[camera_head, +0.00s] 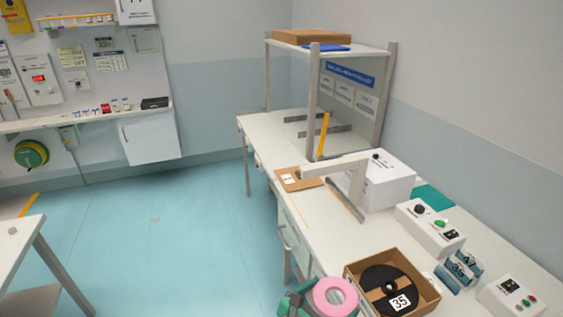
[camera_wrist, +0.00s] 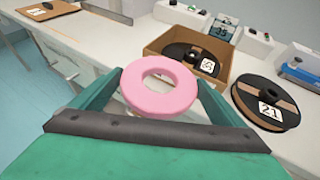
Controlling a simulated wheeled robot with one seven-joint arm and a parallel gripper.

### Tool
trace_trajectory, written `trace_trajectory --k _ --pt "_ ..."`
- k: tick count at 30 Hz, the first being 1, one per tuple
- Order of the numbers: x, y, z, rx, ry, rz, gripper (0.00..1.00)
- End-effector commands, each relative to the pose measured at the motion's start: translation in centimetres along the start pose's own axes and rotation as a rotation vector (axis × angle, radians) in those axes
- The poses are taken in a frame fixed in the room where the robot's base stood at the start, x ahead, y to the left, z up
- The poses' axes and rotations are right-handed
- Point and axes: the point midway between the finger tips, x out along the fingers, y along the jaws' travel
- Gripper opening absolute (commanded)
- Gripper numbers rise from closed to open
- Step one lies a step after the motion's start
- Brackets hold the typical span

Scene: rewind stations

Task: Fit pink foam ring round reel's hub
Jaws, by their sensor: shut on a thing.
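The pink foam ring (camera_head: 350,294) is held in my gripper (camera_wrist: 158,86), which is shut on it by its two sides. It also shows in the wrist view (camera_wrist: 160,107), roughly flat, with its hole open. A black reel (camera_head: 374,276) labelled 35, with a small dark hub (camera_head: 389,287) at its middle, lies in an open cardboard box (camera_head: 428,285) just right of the ring. Another black-and-brown reel (camera_wrist: 263,93), labelled 21, lies on the bench at the right. The ring is apart from both reels.
The white bench (camera_head: 315,226) carries control boxes (camera_head: 430,226), blue-grey blocks (camera_head: 459,270), a white machine (camera_head: 388,180) and a clipboard (camera_head: 297,180). The box walls stand around reel 35. A shelf rack (camera_head: 311,100) stands at the back.

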Motion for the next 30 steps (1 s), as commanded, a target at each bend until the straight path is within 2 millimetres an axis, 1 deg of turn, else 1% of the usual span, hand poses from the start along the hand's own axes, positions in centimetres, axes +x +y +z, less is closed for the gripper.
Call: trace_trajectory --k 1,5,8,11,12,14,15,17,18,21,24,27,30 --pt "0.3 0.7 -1.0 -0.014 0.003 0.025 0.73" --pt "1.1 2.7 -3.9 -0.049 0.004 0.106 0.73" --pt "1.6 4.6 -7.2 -0.085 0.007 0.19 0.73" --pt "1.9 6.6 -11.4 -0.129 0.008 0.293 0.73" --pt "1.9 7.3 -13.2 -0.146 0.009 0.335 0.73" --pt "1.9 8.1 -15.8 -0.172 0.01 0.396 0.73" --pt "1.9 8.4 -17.6 -0.188 0.009 0.435 0.73" --pt "1.7 8.8 -20.3 -0.211 0.009 0.492 0.73" --pt "1.6 8.9 -21.9 -0.226 0.008 0.526 0.73" --pt "1.3 8.8 -25.5 -0.256 0.007 0.603 0.73" --pt "1.1 8.2 -28.2 -0.279 0.005 0.66 0.73" --pt "0.9 7.7 -29.9 -0.29 0.003 0.696 0.73" --pt "0.9 7.3 -30.7 -0.297 0.0 0.714 0.73"
